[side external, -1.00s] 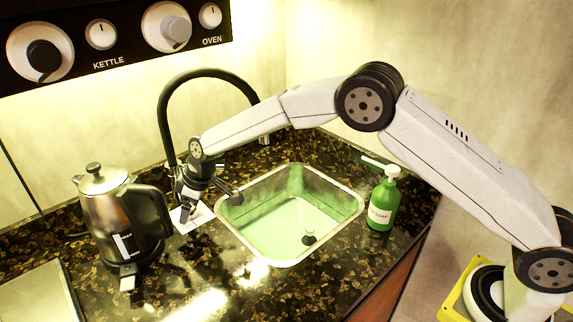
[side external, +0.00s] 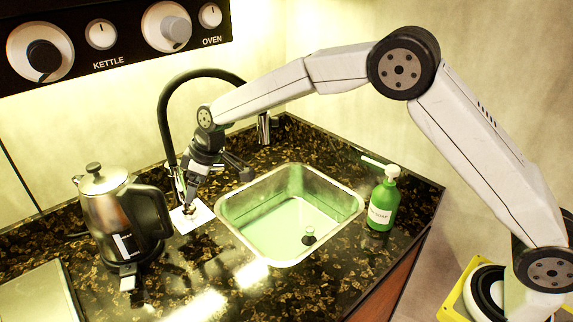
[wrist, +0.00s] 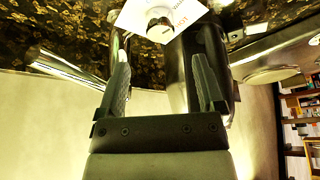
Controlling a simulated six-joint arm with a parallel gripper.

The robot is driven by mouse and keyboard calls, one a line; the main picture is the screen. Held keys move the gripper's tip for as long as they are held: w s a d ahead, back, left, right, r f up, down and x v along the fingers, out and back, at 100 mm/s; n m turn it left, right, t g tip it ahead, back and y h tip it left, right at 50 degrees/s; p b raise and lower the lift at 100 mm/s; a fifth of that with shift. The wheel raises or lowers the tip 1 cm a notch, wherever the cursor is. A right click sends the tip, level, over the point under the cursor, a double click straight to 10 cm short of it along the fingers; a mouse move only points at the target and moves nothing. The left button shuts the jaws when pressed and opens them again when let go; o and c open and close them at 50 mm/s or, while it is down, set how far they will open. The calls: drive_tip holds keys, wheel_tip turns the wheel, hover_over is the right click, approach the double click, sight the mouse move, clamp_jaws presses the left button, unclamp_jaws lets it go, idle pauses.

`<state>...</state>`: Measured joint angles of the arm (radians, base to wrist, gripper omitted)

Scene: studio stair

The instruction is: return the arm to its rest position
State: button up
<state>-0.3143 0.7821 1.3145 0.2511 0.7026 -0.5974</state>
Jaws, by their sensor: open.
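My gripper (side external: 190,195) hangs at the left of the sink, fingers pointing down, just above a white card (side external: 203,214) on the counter. In the wrist view my gripper (wrist: 163,80) has its two fingers apart with nothing held between them. The card (wrist: 185,10) shows beyond the fingertips, with a small pale round object (wrist: 160,30) on it. My arm arches over the sink from its base at the right.
A black tap (side external: 165,110) rises close behind my gripper. A steel kettle (side external: 105,215) stands to its left. The sink (side external: 290,255) lies to its right, with a green soap bottle (side external: 382,208) beyond.

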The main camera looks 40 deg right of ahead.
drive_tip(key=shift+s+d+r, duration=0.1)
drive_tip(key=shift+r, duration=0.25)
drive_tip(key=s+d+m+h, duration=0.2)
drive_tip(key=s+d+m, duration=0.3)
drive_tip(key=s+d, duration=0.85)
drive_tip(key=s+d+f+m, duration=0.1)
drive_tip(key=s+d, duration=0.3)
drive_tip(key=s, duration=0.4)
drive_tip(key=s+d+f+m+h, duration=0.1)
drive_tip(key=s+d, duration=0.3)
drive_tip(key=s, duration=0.4)
drive_tip(key=shift+f+m+g, duration=0.3)
drive_tip(key=shift+f+m, duration=0.05)
drive_tip(key=shift+m, duration=0.45)
